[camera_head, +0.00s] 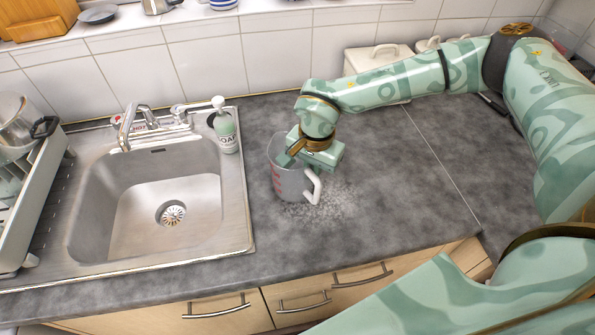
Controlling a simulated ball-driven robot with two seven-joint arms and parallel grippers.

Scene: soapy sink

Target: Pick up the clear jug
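The clear jug (291,186), a grey see-through measuring jug with red markings and a white handle, is on the grey worktop right of the sink. It looks upright, with its handle toward the front right. My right gripper (295,151) reaches down from the upper right to the jug's rim. One finger appears to dip inside the mouth. The gripper body covers the right side of the rim, so I cannot tell if the fingers are closed on the wall. My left gripper is not in view.
A pale foamy patch (329,204) lies around the jug's base. A soap bottle (226,134) stands at the sink's back right corner. The steel sink (185,230) has a tap (131,122). A dish rack (38,200) is at left. White canisters (368,60) stand behind my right arm.

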